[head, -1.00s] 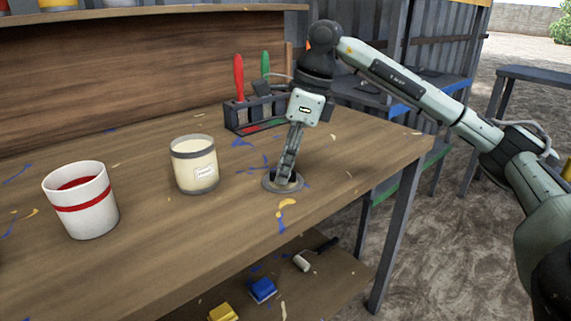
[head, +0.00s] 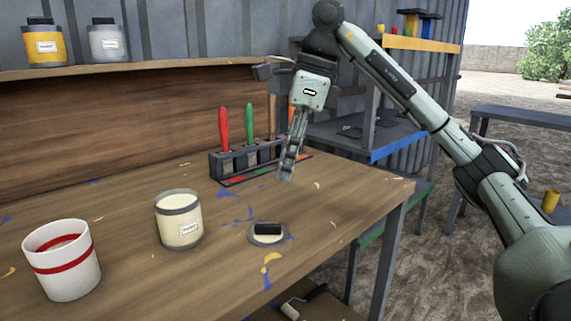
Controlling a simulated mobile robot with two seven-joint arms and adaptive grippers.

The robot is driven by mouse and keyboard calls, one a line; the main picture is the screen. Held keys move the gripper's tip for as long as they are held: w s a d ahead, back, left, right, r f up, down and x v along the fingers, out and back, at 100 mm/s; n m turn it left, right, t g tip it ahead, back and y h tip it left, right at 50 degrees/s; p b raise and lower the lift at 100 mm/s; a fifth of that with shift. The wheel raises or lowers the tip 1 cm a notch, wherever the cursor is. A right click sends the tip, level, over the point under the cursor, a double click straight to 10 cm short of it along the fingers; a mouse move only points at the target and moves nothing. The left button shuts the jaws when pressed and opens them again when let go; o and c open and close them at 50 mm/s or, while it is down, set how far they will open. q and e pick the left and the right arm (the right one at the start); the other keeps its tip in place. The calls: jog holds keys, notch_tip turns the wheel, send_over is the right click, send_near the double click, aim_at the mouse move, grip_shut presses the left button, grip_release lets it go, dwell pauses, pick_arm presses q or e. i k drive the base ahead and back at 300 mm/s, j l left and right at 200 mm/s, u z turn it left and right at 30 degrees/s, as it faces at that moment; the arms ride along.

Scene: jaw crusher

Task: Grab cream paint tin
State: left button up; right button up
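The cream paint tin (head: 180,228) stands upright and without a lid on the workbench. It has grey bands, a white label and cream paint showing at the top. A round lid (head: 268,238) with a black handle lies on the bench to its right. My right gripper (head: 286,177) hangs above the bench, behind and above the lid, and touches neither lid nor tin. It is seen edge-on, so its finger opening cannot be made out. I see nothing held in it. My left gripper is out of view.
A white container (head: 65,272) with a red band stands left of the tin. A rack (head: 222,166) with red and green handled tools stands behind it. Yellow (head: 43,47) and grey (head: 106,43) tins sit on the shelf above. The bench's right front is clear.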

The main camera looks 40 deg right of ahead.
aim_at(178, 212)
jog(key=k, duration=1)
